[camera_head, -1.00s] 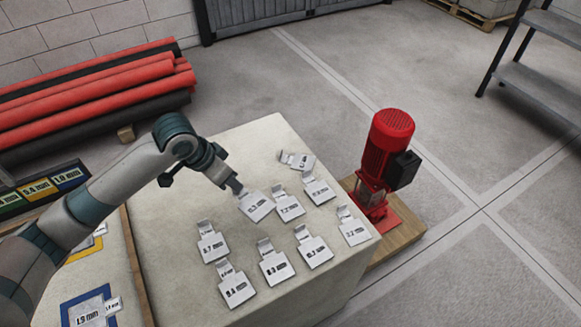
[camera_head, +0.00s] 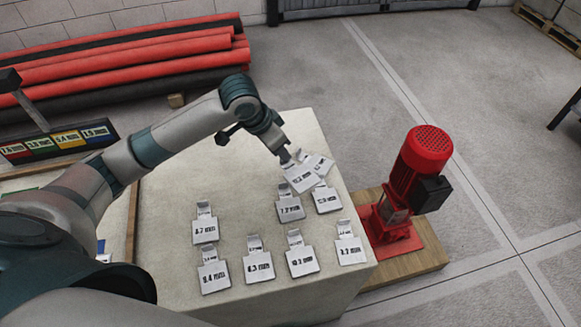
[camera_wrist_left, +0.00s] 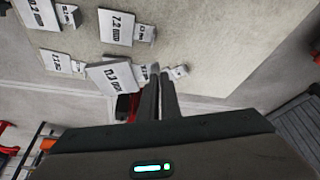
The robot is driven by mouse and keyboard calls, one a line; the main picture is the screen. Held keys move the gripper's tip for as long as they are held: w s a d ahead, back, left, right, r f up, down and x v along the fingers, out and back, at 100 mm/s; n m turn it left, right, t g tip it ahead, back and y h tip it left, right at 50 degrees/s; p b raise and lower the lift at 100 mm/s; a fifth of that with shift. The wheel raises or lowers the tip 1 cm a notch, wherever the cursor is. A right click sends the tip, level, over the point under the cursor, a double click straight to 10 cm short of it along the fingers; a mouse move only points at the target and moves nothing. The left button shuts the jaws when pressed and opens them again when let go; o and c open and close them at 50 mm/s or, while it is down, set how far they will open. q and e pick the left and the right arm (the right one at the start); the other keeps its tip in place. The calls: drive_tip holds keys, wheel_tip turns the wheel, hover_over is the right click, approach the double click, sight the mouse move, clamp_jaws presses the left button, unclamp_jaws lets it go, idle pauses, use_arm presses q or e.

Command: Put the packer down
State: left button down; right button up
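My left gripper (camera_head: 285,157) is over the far part of a pale table (camera_head: 165,190). It is shut on the tab of a white, tilted packer (camera_head: 301,180). In the left wrist view my fingers (camera_wrist_left: 157,76) are close together, with the held packer (camera_wrist_left: 112,77) beside their tips. Its label is hard to read. In the head view it partly covers another packer (camera_head: 322,164) behind it. I cannot tell whether they touch. Several labelled packers lie in front, including one beside it (camera_head: 327,201) and a 7.2 mm one (camera_head: 289,210). My right gripper is out of view.
A red pump (camera_head: 410,180) stands on a wooden base (camera_head: 420,258) right of the table. Red and black pipes (camera_head: 130,60) lie at the back left. A labelled rack (camera_head: 60,141) is at left. The table's left-rear surface is clear.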

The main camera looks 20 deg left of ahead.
use_arm(q)
drive_tip(key=shift+w+d, duration=0.1)
drive_tip(key=shift+w, duration=0.05)
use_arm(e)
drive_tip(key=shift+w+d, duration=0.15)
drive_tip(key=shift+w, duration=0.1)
